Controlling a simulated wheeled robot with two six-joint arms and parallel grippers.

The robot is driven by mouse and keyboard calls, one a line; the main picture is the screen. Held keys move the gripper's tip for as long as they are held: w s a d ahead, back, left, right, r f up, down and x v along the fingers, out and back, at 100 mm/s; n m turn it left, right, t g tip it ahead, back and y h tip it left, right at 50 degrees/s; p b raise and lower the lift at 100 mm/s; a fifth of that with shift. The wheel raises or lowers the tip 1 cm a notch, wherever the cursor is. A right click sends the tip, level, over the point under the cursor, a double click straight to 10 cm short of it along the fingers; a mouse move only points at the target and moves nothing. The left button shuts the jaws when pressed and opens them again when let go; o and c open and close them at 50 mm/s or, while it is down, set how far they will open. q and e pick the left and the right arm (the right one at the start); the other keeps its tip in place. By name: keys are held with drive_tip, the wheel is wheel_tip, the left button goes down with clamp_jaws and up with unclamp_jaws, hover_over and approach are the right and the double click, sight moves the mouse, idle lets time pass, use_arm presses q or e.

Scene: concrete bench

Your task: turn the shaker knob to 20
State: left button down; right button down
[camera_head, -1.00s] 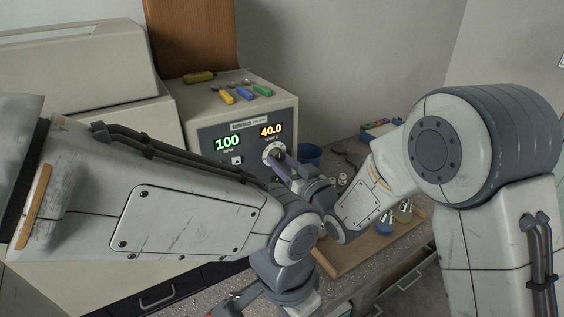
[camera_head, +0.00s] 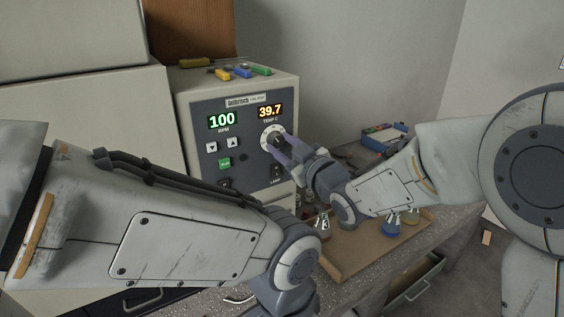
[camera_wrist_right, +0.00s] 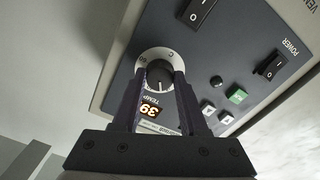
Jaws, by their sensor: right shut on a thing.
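The shaker (camera_head: 185,98) is a beige box with a dark front panel. Its green display (camera_head: 222,120) reads 100 RPM and its orange display (camera_head: 270,111) reads 39.7 over TEMP C. The round dark knob (camera_wrist_right: 159,75) on a pale dial sits below the orange display; the dial (camera_head: 266,138) also shows in the head view, with the knob partly hidden by my fingers. My right gripper (camera_head: 280,146) is shut on the knob, one finger on each side; the right wrist view shows both fingers (camera_wrist_right: 158,88). My left arm crosses the lower left; its fingertips are out of sight.
Several coloured tools (camera_head: 240,71) lie on top of the shaker. A wooden tray (camera_head: 350,262) with flasks (camera_head: 390,222) stands to its right, below my right arm. A blue box (camera_head: 384,136) is behind. An open drawer (camera_head: 415,285) juts out at the bench front.

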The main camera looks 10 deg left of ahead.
drive_tip(key=n+b, duration=0.9)
drive_tip(key=b, duration=0.2)
drive_tip(key=shift+f, duration=0.15)
drive_tip(key=shift+r+n+b, duration=0.2)
drive_tip(key=shift+n+b, duration=1.55)
drive_tip(key=shift+n, duration=0.25)
drive_tip(key=shift+c, duration=2.2)
unclamp_jaws()
drive_tip(key=v, duration=1)
drive_tip(key=shift+d, duration=0.15)
